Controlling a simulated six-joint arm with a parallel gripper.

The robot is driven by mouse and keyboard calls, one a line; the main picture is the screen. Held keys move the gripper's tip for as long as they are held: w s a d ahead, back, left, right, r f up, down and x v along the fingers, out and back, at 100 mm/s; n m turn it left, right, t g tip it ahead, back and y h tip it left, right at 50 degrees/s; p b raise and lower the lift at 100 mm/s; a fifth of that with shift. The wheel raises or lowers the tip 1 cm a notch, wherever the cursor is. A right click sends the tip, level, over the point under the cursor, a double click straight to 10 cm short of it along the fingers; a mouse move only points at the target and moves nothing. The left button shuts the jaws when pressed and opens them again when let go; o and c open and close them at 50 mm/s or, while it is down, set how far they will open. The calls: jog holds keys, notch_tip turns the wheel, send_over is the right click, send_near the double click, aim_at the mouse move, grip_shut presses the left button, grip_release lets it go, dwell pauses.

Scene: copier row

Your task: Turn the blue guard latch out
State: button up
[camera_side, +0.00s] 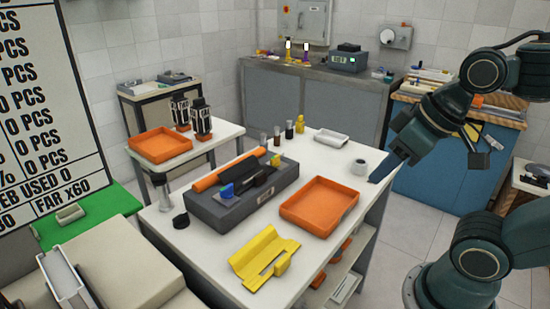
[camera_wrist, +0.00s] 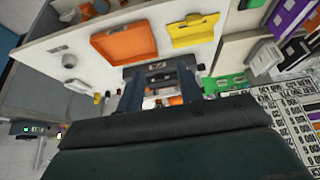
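The blue guard latch (camera_side: 226,191) is a small blue piece at the left end of the dark grey copier unit (camera_side: 258,203) on the white table. It stands up near the end of an orange roller (camera_side: 228,169). My gripper (camera_side: 384,172) is in the air to the right of the table, well apart from the unit. In the wrist view my gripper (camera_wrist: 160,85) shows two fingers spread apart with nothing between them. The grey unit (camera_wrist: 158,67) shows beyond and between the fingers, partly hidden by them. I cannot make out the latch there.
An orange tray (camera_side: 319,207) lies right of the unit, and a yellow cover (camera_side: 263,258) lies in front. Small bottles (camera_side: 289,130) and a white dish (camera_side: 331,138) are at the back. The air above the table's right side is free.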

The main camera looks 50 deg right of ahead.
dwell(0.4)
jog(key=m+g, duration=0.3)
jog(key=g, duration=0.3)
send_over(227, 187)
notch_tip(227, 187, down, 12)
jog(key=shift+s+d, duration=0.1)
jog(key=shift+s, duration=0.05)
jog(key=shift+w+f, duration=0.2)
jog(key=shift+f, duration=0.2)
jog(key=shift+m, duration=0.3)
